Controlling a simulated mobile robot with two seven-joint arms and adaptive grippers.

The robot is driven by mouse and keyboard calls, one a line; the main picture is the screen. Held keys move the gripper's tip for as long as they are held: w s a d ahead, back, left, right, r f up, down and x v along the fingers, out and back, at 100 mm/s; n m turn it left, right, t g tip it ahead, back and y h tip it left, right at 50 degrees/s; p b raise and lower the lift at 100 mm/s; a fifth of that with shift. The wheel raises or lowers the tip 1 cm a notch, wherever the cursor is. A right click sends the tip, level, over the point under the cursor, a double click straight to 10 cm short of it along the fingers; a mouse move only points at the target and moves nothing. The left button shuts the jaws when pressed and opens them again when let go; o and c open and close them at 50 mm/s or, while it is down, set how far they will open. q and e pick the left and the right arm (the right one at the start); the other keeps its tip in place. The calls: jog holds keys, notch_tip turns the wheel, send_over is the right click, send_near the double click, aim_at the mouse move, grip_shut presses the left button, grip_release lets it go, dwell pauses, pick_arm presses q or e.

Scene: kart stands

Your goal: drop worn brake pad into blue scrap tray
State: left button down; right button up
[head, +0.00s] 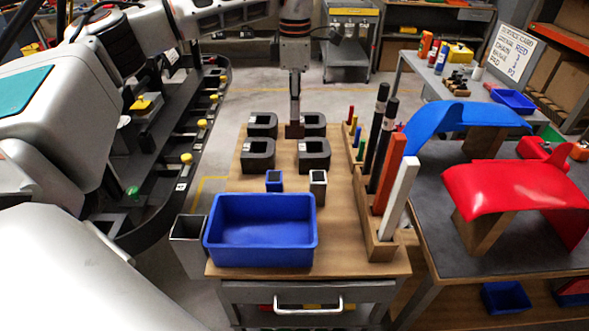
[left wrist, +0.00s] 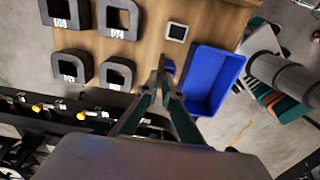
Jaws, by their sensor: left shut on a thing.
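My left gripper (head: 294,118) points down above the far part of the wooden cart top (head: 345,262). It is shut on a small dark brown piece, which looks like the worn brake pad (head: 294,131), among the black square holders. In the left wrist view the gripper (left wrist: 162,72) shows with its fingers close together; the pad is hard to make out there. The blue scrap tray (head: 260,255) sits at the near left of the cart and looks empty. It also shows right of the fingers in the left wrist view (left wrist: 232,72). My right gripper is not in view.
Several black square holders (head: 258,155) stand on the cart. A small blue box (head: 274,181) and a grey box (head: 318,187) stand between them and the tray. A wooden rack (head: 380,250) with upright coloured bars lines the right edge. A grey bin (head: 188,232) hangs at left.

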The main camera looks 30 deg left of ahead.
pick_arm(q)
notch_tip(320, 180, down, 20)
jog(key=shift+s+r+p, duration=0.15)
jog(key=shift+r+p, duration=0.1)
jog(key=shift+p, duration=0.25)
jog(key=c, duration=2.2)
grip_release()
jog(key=shift+f, duration=0.15)
jog(key=shift+c, duration=0.2)
